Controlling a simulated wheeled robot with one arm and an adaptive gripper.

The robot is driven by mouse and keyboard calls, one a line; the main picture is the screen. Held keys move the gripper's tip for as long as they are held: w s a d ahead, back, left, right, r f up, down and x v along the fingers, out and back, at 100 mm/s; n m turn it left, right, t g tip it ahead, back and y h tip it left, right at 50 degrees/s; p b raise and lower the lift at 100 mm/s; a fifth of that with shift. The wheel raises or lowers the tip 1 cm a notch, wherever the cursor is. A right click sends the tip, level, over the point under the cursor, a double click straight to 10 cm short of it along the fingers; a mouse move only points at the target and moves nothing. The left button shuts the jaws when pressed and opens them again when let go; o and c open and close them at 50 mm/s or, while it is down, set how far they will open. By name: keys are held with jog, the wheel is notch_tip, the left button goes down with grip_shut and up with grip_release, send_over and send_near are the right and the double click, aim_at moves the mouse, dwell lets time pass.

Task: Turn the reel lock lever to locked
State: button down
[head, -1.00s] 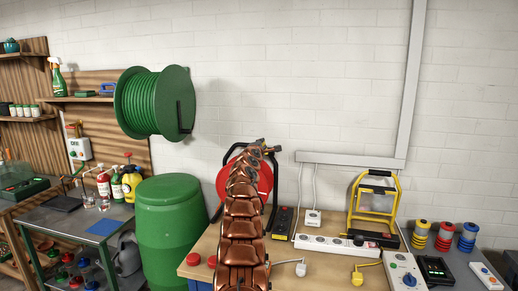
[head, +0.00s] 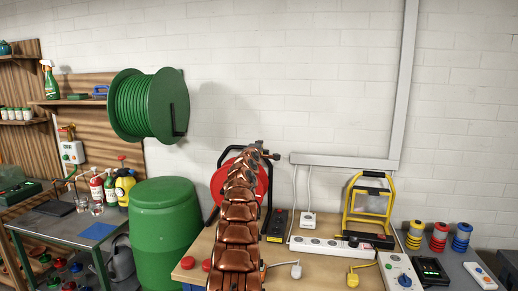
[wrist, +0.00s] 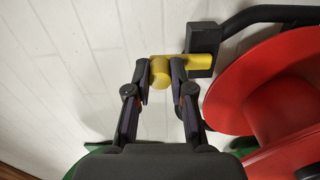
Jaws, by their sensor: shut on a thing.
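The reel lock lever (wrist: 160,72) is yellow, with a rounded end and a short bar. In the wrist view it sticks out from a dark block (wrist: 203,45) on the black frame of the red cable reel (wrist: 245,85). My gripper (wrist: 161,75) has one finger on each side of the lever's rounded end and is shut on it. In the head view my gripper (head: 257,149) is at the top of the red reel (head: 219,182), which stands on the wooden bench. My arm hides much of the reel and the lever there.
A large green hose reel (head: 147,105) hangs on the wall at upper left. A green barrel (head: 165,230) stands left of the bench. A power strip (head: 322,246) and a yellow work lamp (head: 368,205) are to the right on the bench.

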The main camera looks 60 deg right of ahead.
jog(key=shift+s+d+f, duration=0.1)
jog(key=c, duration=1)
grip_release()
jog(key=shift+a+r, duration=0.2)
jog(key=shift+a, duration=0.05)
jog(key=shift+v, duration=3.55)
jog(key=shift+s, duration=0.1)
